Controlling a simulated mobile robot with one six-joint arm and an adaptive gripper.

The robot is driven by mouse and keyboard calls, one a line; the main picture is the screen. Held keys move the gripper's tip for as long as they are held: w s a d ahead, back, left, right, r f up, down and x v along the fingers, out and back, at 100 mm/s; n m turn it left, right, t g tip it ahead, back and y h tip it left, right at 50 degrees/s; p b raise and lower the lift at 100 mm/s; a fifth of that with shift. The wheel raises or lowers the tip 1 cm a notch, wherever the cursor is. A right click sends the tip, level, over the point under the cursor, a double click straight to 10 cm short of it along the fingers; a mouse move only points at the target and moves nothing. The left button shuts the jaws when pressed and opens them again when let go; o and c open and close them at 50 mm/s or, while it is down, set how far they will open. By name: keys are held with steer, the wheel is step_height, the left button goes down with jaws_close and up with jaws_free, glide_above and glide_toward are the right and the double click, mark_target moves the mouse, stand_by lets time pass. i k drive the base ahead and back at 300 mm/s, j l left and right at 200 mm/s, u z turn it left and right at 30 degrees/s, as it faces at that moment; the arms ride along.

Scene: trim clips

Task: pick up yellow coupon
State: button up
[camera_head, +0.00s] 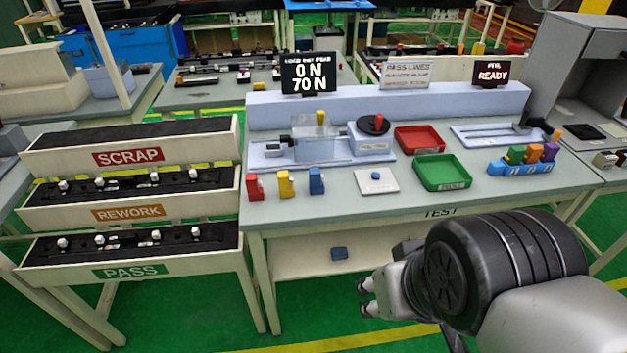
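The yellow coupon (285,184) is a small yellow upright piece near the front left edge of the test table (420,207). It stands between a red piece (254,187) on its left and a blue piece (316,181) on its right. My gripper (361,297) is low in front of the table, below its top and to the right of the yellow coupon, well apart from it. Its two fingertips point left with a small gap between them, and I see nothing held there.
A tester with a clear guard (317,142) stands behind the coupons. A white pad (376,181), a green tray (442,172), a red tray (420,139) and a blue holder with coloured pieces (521,167) are to the right. Scrap, rework and pass racks (126,214) stand left.

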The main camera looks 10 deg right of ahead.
mark_target(286, 190)
steer(key=i+j+u, duration=0.25)
steer(key=i, duration=0.3)
steer(key=i+j+u, duration=0.1)
steer(key=i+u, duration=0.2)
steer(key=i, duration=0.25)
